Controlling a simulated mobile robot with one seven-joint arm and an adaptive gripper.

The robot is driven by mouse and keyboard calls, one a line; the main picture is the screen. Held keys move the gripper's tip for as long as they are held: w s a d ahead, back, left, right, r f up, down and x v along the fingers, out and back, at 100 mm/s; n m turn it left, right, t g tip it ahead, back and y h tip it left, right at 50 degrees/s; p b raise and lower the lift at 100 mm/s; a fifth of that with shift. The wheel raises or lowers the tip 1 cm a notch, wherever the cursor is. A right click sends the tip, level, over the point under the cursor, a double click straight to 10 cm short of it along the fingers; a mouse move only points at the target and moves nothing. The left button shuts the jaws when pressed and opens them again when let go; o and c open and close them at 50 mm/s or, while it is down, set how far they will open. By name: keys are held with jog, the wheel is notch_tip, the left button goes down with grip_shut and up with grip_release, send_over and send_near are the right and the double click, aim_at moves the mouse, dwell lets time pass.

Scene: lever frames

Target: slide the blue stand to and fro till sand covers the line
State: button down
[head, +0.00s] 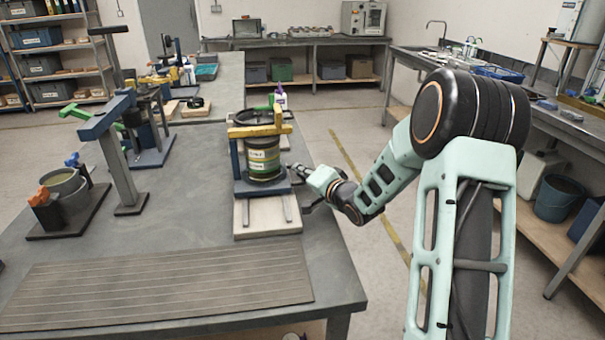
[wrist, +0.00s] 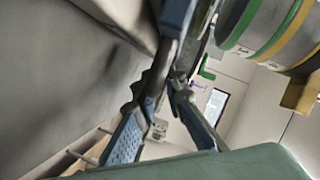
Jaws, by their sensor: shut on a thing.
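The blue stand (head: 262,186) sits on two rails over a pale wooden board (head: 268,223) near the table's right edge. It carries a round container (head: 263,160) with green and yellow bands and a label, under a yellow crossbar (head: 272,130). My gripper (head: 291,171) is at the stand's right side, shut on it. In the wrist view the fingers (wrist: 164,78) come together at a narrow blue part (wrist: 177,14), and the banded container (wrist: 268,28) shows at upper right. I cannot make out the sand or the line.
A grooved mat (head: 155,287) lies on the table's near part. A blue-grey post stand (head: 121,165) and a bucket fixture (head: 66,190) stand to the left. More apparatus (head: 150,130) stands behind. Bare tabletop lies left of the wooden board.

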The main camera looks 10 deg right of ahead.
jog(key=shift+w+d+r, duration=0.1)
jog(key=shift+w, duration=0.05)
jog(key=c, duration=2.2)
grip_release()
jog(key=shift+o, duration=0.9)
jog(key=shift+w, duration=0.15)
jog(key=v, duration=1.2)
